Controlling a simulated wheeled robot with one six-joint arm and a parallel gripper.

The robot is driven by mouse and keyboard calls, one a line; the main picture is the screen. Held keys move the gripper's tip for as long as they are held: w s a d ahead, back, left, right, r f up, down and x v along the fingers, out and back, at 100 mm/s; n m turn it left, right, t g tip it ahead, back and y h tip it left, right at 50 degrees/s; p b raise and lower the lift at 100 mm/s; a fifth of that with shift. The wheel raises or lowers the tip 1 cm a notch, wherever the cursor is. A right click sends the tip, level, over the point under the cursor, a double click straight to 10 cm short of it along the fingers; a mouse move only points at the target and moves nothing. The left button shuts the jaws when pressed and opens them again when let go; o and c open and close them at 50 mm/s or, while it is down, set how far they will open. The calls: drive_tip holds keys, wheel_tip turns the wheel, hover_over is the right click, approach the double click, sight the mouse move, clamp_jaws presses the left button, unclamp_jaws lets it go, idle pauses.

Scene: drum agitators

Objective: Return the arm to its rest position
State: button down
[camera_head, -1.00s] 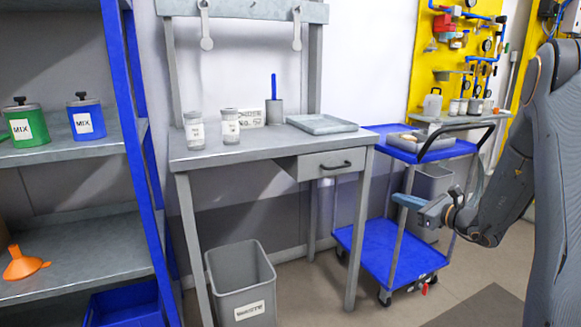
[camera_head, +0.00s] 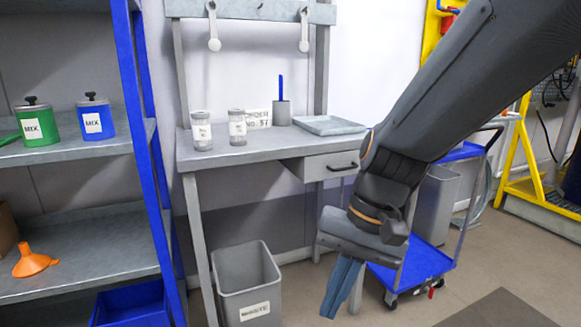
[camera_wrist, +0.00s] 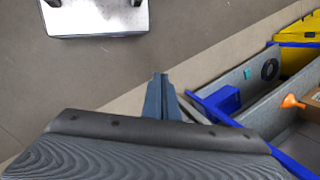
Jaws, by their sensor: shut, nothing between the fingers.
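My gripper (camera_head: 341,290) hangs at the end of my dark arm, in front of the workbench and the blue cart, pointing down. Its blue fingers are together with nothing between them. In the wrist view the shut fingers (camera_wrist: 161,95) show at the middle, over bare floor. The gripper touches nothing that I can see. My arm covers much of the cart and part of the yellow panel in the head view.
The workbench (camera_head: 250,151) holds two jars, a sign, a brush pot and a tray. A grey waste bin (camera_head: 246,285) stands below. A shelf (camera_head: 80,148) at left holds green and blue MIX drums and an orange funnel (camera_head: 33,262). The blue cart (camera_head: 425,262) is at right.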

drive_tip(key=s+d+r+n+t+h+p, duration=0.1)
drive_tip(key=s+d+r+n+h+p, duration=0.1)
drive_tip(key=d+r+p, duration=0.8)
drive_tip(key=s+d+h+p, duration=0.1)
drive_tip(key=s+d+p, duration=0.1)
drive_tip(key=p, duration=0.6)
drive_tip(key=shift+s+d+h, duration=0.2)
drive_tip(key=shift+s+h, duration=0.05)
drive_tip(key=shift+h, duration=0.05)
drive_tip(key=shift+d, duration=0.1)
